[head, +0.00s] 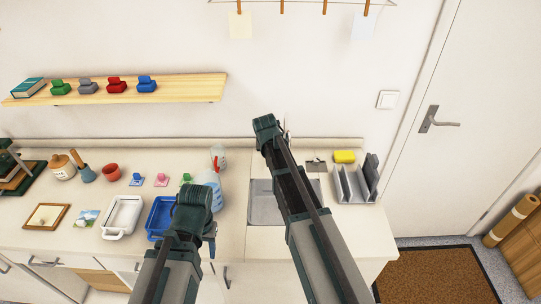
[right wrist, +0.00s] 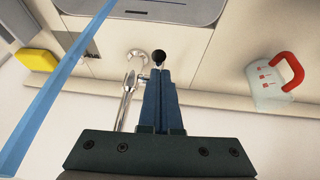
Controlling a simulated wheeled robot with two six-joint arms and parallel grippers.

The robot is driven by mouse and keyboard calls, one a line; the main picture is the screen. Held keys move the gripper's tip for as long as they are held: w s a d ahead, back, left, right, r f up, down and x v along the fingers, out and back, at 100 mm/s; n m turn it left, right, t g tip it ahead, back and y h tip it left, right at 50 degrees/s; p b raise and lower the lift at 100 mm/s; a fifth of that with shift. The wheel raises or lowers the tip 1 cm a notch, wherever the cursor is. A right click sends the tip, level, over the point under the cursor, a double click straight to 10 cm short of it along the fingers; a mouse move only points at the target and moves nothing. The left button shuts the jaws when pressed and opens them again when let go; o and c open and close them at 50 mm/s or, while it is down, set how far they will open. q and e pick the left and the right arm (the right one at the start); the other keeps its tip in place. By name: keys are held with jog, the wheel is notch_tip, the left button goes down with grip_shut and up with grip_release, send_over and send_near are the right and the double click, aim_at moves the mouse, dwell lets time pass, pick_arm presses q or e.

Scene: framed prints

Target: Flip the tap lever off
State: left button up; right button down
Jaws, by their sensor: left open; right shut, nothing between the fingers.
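The chrome tap (right wrist: 130,88) shows in the right wrist view, standing behind the sink (right wrist: 170,8). A black round knob (right wrist: 158,56), seemingly the lever's end, shows just at the tips of my right gripper (right wrist: 162,72). The gripper's fingers are shut with nothing between them. They look close to the knob; I cannot tell whether they touch it. In the head view my right arm covers most of the tap, and the right fingers are hidden. My left gripper (head: 211,235) is open and empty, low over the counter's front edge, left of the sink (head: 262,208).
A clear jug with a red handle (right wrist: 272,80) stands to one side of the tap, a yellow sponge (right wrist: 35,60) to the other. A grey rack (head: 352,190) stands right of the sink. A blue tray (head: 160,218) and white dish (head: 121,216) lie left. A blue strip (right wrist: 62,80) crosses the wrist view.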

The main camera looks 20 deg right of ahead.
jog(key=shift+s+a+f, duration=0.1)
jog(key=shift+s+f, duration=0.05)
jog(key=shift+s, duration=0.1)
dwell(0.3)
